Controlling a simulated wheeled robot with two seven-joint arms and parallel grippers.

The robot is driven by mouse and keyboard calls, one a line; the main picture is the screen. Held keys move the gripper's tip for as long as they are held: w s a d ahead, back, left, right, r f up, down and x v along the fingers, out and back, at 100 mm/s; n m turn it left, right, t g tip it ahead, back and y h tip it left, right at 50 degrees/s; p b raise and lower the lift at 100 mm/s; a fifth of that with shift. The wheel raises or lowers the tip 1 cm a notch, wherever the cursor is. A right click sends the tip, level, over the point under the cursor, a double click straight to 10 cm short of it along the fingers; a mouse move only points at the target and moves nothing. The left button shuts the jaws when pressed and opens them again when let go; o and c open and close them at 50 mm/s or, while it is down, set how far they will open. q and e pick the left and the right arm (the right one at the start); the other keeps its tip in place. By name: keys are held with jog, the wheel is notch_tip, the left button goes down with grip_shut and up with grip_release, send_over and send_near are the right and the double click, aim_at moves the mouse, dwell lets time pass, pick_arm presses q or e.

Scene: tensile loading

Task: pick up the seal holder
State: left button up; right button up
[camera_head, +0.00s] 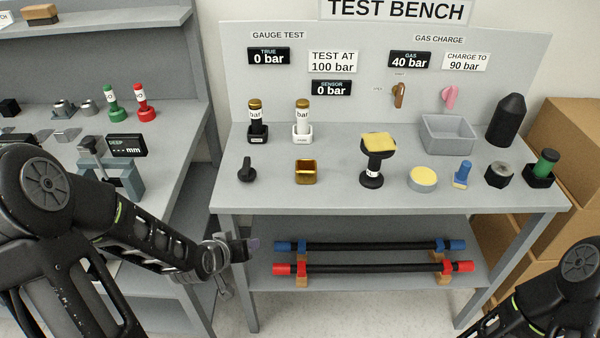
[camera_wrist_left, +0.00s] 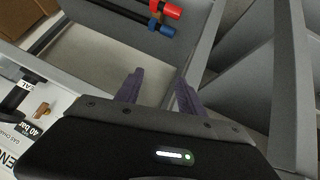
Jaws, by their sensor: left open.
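I cannot tell for sure which item is the seal holder. In the left wrist view, a white label at the left edge, partly cut off, seems to read "SEAL" (camera_wrist_left: 12,98), beside a dark part. In the head view, no item has a readable seal label. My left gripper (camera_head: 252,246) is in front of the test bench's left front corner, below the tabletop's front edge. In the left wrist view its two dark purple fingers (camera_wrist_left: 158,84) are apart with nothing between them. My right arm shows at the lower right, but its gripper is out of view.
The test bench (camera_head: 228,197) holds a black stand with a yellow top (camera_head: 372,180), a brass block (camera_head: 306,178), a grey bin (camera_head: 448,152) and a black cylinder (camera_head: 507,122). Blue-ended and red-ended rods (camera_head: 375,267) lie on the lower shelf. Another bench (camera_head: 190,125) stands left; cardboard boxes (camera_head: 570,130) stand right.

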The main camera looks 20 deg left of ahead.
pick_arm(q)
jog(key=s+d+f+m+g+h, duration=0.1)
jog(key=s+d+f+g+h, duration=0.1)
jog(key=s+d+f, duration=0.35)
jog(key=s+d+f+g+h, duration=0.1)
jog(key=s+d+f+g, duration=0.1)
jog(key=d+f, duration=0.65)
jog(key=s+d+f+m+g+h, duration=0.1)
jog(key=s+d+f+g, duration=0.3)
jog(key=s+d, duration=0.5)
jog(key=s+f, duration=0.1)
jog(key=s, duration=0.2)
jog(key=shift+d, duration=0.15)
jog(key=shift+c, duration=0.5)
